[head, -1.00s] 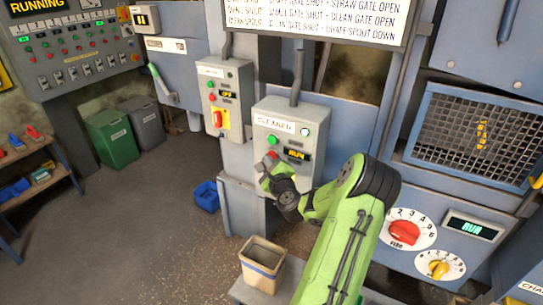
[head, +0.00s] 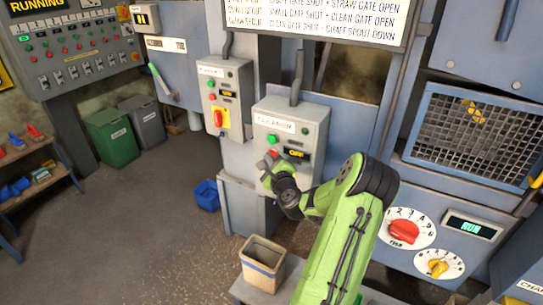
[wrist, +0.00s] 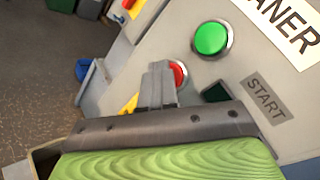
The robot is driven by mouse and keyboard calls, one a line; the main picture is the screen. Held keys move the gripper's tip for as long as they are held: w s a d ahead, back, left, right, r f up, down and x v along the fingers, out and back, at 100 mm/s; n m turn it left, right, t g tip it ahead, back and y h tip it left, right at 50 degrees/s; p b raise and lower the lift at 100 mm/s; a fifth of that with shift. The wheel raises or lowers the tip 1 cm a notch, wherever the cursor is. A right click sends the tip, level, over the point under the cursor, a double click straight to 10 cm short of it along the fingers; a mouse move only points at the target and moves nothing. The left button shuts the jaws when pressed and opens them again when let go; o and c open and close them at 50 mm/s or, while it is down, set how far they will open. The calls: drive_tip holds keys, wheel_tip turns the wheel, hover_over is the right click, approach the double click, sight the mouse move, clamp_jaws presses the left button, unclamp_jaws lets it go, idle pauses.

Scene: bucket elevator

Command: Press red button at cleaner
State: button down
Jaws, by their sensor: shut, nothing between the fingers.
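The grey cleaner control box (head: 309,115) stands in the middle of the head view. Its display (head: 296,154) reads OFF. Its green button (head: 271,139) shows above my gripper (head: 268,161), which is at the lower left of the box's face. In the wrist view the red button (wrist: 179,72) is partly hidden behind the tips of my shut, empty gripper (wrist: 159,80). The fingertips are at its left side; whether they touch it I cannot tell. The green button (wrist: 211,38) and the START label (wrist: 265,98) show clear of the fingers.
A similar box with a yellow and red switch (head: 222,119) is to the left. A beige bin (head: 263,259) stands below my arm. A panel with a red dial (head: 403,232) is to the right. The floor at left is open, with a blue crate (head: 207,195).

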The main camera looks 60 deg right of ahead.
drive_tip(key=shift+d, duration=0.1)
idle(0.3)
drive_tip(key=shift+s+a+b, duration=0.1)
drive_tip(key=shift+a+b, duration=0.35)
drive_tip(key=shift+a, duration=0.4)
drive_tip(key=a, duration=0.1)
drive_tip(key=a+b, duration=0.1)
drive_tip(key=a, duration=0.1)
drive_tip(key=a+b, duration=0.1)
drive_tip(key=a, duration=0.1)
drive_tip(key=shift+s, duration=0.25)
idle(0.4)
